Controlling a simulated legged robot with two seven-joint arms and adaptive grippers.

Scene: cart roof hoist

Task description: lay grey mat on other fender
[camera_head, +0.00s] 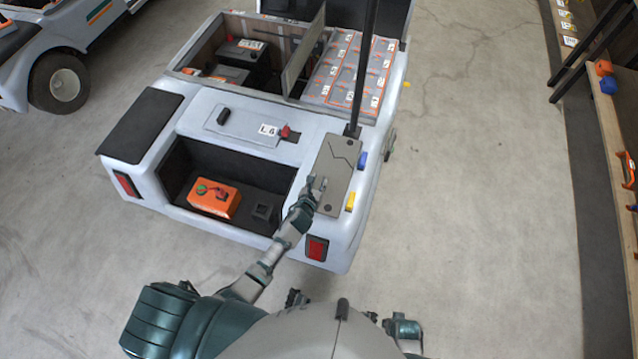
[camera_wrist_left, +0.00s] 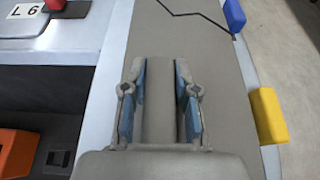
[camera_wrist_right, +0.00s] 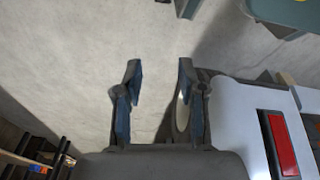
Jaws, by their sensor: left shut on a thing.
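The grey mat (camera_head: 340,163) lies along the cart's right rear fender, with a dark zigzag line across it. It also shows in the left wrist view (camera_wrist_left: 215,80). My left gripper (camera_head: 317,190) is over the mat's near part, shut on a raised grey strip of it between the fingers (camera_wrist_left: 160,85). The left rear fender (camera_head: 175,87) carries a black mat (camera_head: 140,125). My right gripper (camera_wrist_right: 158,70) is open and empty above the floor, beside the cart's rear corner with its red light (camera_wrist_right: 282,145).
A blue block (camera_head: 362,160) and a yellow block (camera_head: 350,201) sit at the right fender's outer edge. An orange box (camera_head: 214,199) stands in the rear well. The battery bay (camera_head: 245,55) is open; a dark post (camera_head: 364,70) rises beside it.

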